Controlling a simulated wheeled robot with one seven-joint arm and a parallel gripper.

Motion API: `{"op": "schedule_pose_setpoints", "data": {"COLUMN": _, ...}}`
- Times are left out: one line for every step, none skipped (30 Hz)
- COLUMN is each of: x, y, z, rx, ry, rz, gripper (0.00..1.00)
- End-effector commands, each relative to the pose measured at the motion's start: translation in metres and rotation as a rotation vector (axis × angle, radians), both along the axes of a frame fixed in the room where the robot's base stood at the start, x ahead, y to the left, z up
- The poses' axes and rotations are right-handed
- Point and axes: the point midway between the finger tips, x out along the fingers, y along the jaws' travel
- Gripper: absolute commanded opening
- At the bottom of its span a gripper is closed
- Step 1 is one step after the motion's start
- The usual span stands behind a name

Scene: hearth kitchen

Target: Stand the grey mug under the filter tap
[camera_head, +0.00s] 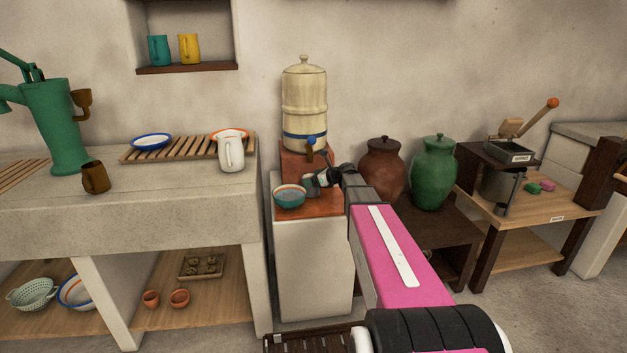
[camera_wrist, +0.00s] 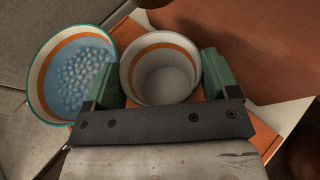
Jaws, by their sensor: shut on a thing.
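The pale grey mug (camera_wrist: 160,75), with an orange band inside its rim, is between the green fingertips of my gripper (camera_wrist: 160,76) in the wrist view. The gripper is shut on it, and the mug looks empty. In the head view my gripper (camera_head: 322,179) is low in front of the filter's stand, just below the tap, and the mug is hard to make out there. The cream water filter (camera_head: 304,100) has a blue band and a small tap (camera_head: 311,149) low on its front. I cannot tell whether the mug touches the surface.
A teal bowl (camera_head: 290,198) stands close to the left of my gripper; its spotted blue inside shows in the wrist view (camera_wrist: 82,75). A brown jar (camera_head: 381,172) and a green jar (camera_head: 433,175) stand to the right. A white jug (camera_head: 231,155) is on the left counter.

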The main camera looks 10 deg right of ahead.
Motion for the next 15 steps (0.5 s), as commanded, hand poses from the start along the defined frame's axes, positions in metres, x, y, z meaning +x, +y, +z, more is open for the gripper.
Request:
{"op": "schedule_pose_setpoints", "data": {"x": -0.0001, "y": -0.0001, "z": 0.0003, "rx": 0.000, "ry": 0.000, "rz": 0.000, "gripper": 0.54}}
{"op": "schedule_pose_setpoints", "data": {"x": -0.0001, "y": -0.0001, "z": 0.0002, "rx": 0.000, "ry": 0.000, "rz": 0.000, "gripper": 0.54}}
{"op": "schedule_pose_setpoints", "data": {"x": -0.0001, "y": -0.0001, "z": -0.0004, "rx": 0.000, "ry": 0.000, "rz": 0.000, "gripper": 0.54}}
{"op": "schedule_pose_setpoints", "data": {"x": -0.0001, "y": -0.0001, "z": -0.0010, "rx": 0.000, "ry": 0.000, "rz": 0.000, "gripper": 0.54}}
{"op": "schedule_pose_setpoints", "data": {"x": -0.0001, "y": -0.0002, "z": -0.0020, "rx": 0.001, "ry": 0.001, "rz": 0.000, "gripper": 0.54}}
{"op": "schedule_pose_setpoints", "data": {"x": 0.0000, "y": -0.0001, "z": -0.0031, "rx": 0.001, "ry": 0.001, "rz": 0.000, "gripper": 0.54}}
{"op": "schedule_pose_setpoints", "data": {"x": -0.0001, "y": -0.0002, "z": -0.0027, "rx": 0.000, "ry": 0.000, "rz": 0.000, "gripper": 0.90}}
{"op": "schedule_pose_setpoints", "data": {"x": -0.0001, "y": -0.0002, "z": -0.0026, "rx": 0.000, "ry": 0.000, "rz": 0.000, "gripper": 0.91}}
{"op": "schedule_pose_setpoints", "data": {"x": -0.0001, "y": -0.0002, "z": -0.0025, "rx": 0.000, "ry": 0.000, "rz": 0.000, "gripper": 0.91}}
{"op": "schedule_pose_setpoints", "data": {"x": -0.0001, "y": -0.0002, "z": -0.0025, "rx": 0.000, "ry": 0.000, "rz": 0.000, "gripper": 0.91}}
{"op": "schedule_pose_setpoints", "data": {"x": -0.0001, "y": -0.0002, "z": -0.0025, "rx": 0.000, "ry": 0.000, "rz": 0.000, "gripper": 0.91}}
{"op": "schedule_pose_setpoints", "data": {"x": -0.0001, "y": -0.0001, "z": -0.0024, "rx": 0.000, "ry": 0.000, "rz": 0.000, "gripper": 0.91}}
{"op": "schedule_pose_setpoints", "data": {"x": -0.0002, "y": -0.0001, "z": -0.0024, "rx": 0.000, "ry": 0.000, "rz": 0.000, "gripper": 0.91}}
{"op": "schedule_pose_setpoints", "data": {"x": -0.0002, "y": -0.0001, "z": -0.0024, "rx": 0.000, "ry": 0.000, "rz": 0.000, "gripper": 0.91}}
{"op": "schedule_pose_setpoints", "data": {"x": -0.0001, "y": -0.0002, "z": -0.0021, "rx": 0.000, "ry": 0.000, "rz": 0.000, "gripper": 0.91}}
